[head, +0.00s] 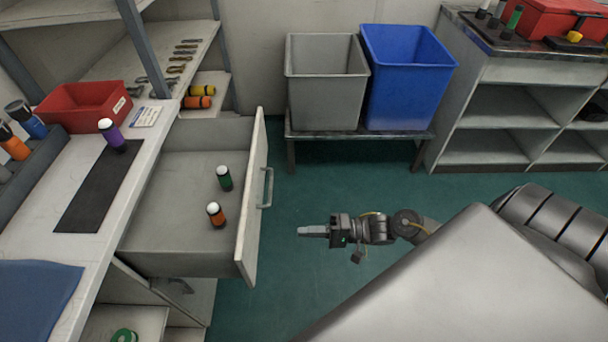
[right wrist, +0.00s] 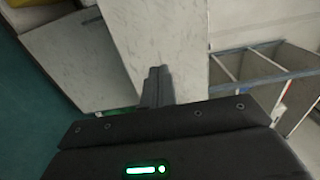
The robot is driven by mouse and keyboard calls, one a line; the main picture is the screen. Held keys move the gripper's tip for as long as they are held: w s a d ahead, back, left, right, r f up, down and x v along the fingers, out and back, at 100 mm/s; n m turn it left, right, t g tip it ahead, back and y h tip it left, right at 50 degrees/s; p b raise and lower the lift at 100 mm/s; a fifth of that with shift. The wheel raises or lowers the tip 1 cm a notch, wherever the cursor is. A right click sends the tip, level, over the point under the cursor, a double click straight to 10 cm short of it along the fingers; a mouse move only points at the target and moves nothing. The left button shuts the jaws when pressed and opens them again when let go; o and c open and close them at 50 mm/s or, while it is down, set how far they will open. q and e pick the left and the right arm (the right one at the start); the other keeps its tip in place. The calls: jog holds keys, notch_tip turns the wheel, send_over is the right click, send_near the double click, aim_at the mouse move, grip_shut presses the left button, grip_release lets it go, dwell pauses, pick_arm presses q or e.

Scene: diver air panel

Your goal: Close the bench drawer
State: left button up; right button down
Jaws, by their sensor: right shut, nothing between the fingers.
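The bench drawer (head: 180,215) stands pulled out from the bench at the left in the head view. Its pale front panel (head: 251,205) faces right and carries a metal bar handle (head: 267,188). Inside lie a green bottle (head: 224,178) and an orange bottle (head: 216,214), both with white caps. My right gripper (head: 303,231) is to the right of the drawer front, apart from it, fingers pointing left toward it. The fingers are shut and empty; they also show together in the right wrist view (right wrist: 157,87), with pale panels beyond. My left gripper is not in view.
The bench top (head: 125,190) holds a dark mat, a purple bottle (head: 112,136) and a red bin (head: 84,106). A grey bin (head: 326,85) and blue bin (head: 405,80) stand on a low stand behind. Green floor lies open between drawer and shelf unit.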

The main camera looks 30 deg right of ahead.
aim_at(254, 233)
jog(key=p+x, duration=0.1)
jog(key=x, duration=1)
jog(key=shift+w+a, duration=0.1)
jog(key=shift+w+a, duration=0.1)
jog(key=shift+a, duration=0.05)
